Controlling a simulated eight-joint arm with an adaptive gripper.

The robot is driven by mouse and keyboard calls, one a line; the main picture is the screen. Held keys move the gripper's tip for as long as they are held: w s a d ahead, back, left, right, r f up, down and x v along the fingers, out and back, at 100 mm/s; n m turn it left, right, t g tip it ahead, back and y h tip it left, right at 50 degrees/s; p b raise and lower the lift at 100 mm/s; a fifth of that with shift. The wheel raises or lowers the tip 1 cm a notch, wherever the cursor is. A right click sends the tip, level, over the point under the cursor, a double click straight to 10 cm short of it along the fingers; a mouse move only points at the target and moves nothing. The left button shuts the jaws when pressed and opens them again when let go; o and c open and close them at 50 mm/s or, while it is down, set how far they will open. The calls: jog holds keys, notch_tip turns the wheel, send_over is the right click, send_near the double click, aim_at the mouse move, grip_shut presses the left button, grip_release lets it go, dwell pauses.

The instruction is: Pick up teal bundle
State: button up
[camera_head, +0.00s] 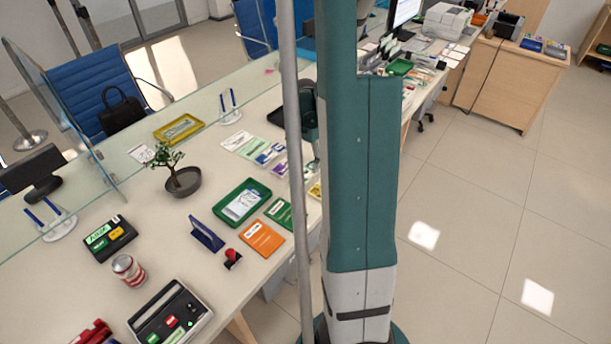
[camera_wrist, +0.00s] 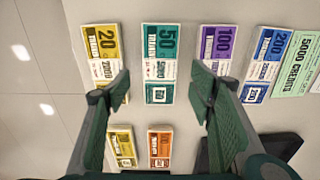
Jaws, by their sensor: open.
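The teal bundle (camera_wrist: 160,50), marked 50, lies flat on the counter in the wrist view. It is in a row between a yellow bundle (camera_wrist: 102,48) marked 20 and a purple bundle (camera_wrist: 216,45) marked 100. My gripper (camera_wrist: 161,72) is open and empty, with one finger to each side of the teal bundle's lower half in the picture. I cannot tell its height above the counter. In the head view my gripper (camera_head: 309,112) shows partly behind my own body, and I cannot make out the teal bundle there.
A blue bundle (camera_wrist: 263,62) marked 200 and a green 5000-credits note (camera_wrist: 300,68) lie right of the row. Another yellow bundle (camera_wrist: 122,146) and an orange bundle (camera_wrist: 159,146) lie below. A dark tray (camera_head: 276,116), a potted bonsai (camera_head: 183,180) and a glass screen (camera_head: 70,115) are nearby.

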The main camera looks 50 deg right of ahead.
aim_at(306, 173)
jog(key=shift+f, duration=0.1)
jog(key=shift+f+b, duration=0.6)
jog(key=shift+f, duration=1.9)
jog(key=c, duration=1)
